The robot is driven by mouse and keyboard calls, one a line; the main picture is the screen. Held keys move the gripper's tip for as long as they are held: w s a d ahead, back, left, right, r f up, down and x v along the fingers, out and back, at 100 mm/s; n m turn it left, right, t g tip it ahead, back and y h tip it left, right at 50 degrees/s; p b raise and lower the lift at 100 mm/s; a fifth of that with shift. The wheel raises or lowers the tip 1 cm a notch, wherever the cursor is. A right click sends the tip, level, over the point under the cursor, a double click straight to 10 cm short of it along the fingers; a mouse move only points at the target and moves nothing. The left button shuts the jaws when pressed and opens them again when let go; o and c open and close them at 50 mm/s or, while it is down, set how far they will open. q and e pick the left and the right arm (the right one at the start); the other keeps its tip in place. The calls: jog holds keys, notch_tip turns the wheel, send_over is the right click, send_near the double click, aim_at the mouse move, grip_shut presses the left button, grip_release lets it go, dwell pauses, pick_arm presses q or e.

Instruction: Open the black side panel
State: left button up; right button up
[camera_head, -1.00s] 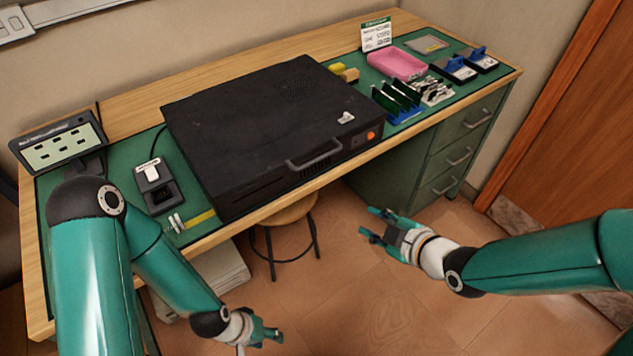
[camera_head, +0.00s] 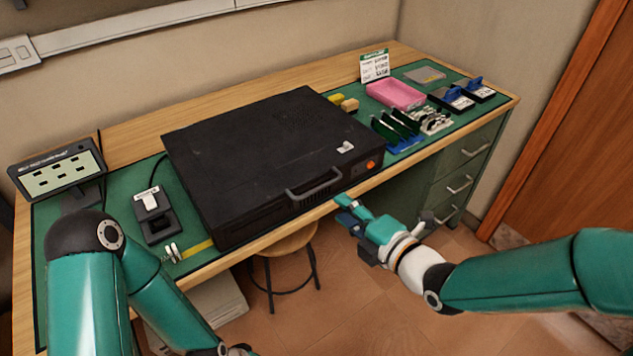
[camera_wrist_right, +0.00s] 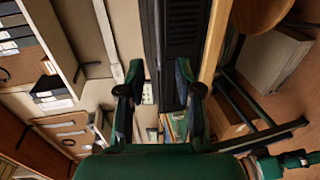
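A black computer case (camera_head: 262,190) lies flat on the desk. Its broad black side panel (camera_head: 240,145) faces up and looks closed, with a small white tab (camera_head: 345,147) near its right edge. A handle (camera_head: 315,188) is on the front face. My right gripper (camera_head: 346,209) is just in front of the desk edge, apart from the case. Its fingers stand apart with nothing between them in the right wrist view (camera_wrist_right: 160,78). My left gripper is cut off in the head view; it shows small in the right wrist view (camera_wrist_right: 296,161), its opening unclear.
A small screen (camera_head: 58,172) and a black device (camera_head: 152,214) stand left of the case. Circuit boards (camera_head: 397,125), a pink tray (camera_head: 396,94) and a sign (camera_head: 375,66) are on the right. A stool (camera_head: 285,242) is below the desk, with drawers (camera_head: 462,165) at right.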

aim_at(316, 188)
jog(key=p+x, duration=0.1)
jog(key=x, duration=0.9)
jog(key=shift+p, duration=0.3)
grip_shut()
jog(key=shift+s+a, duration=0.1)
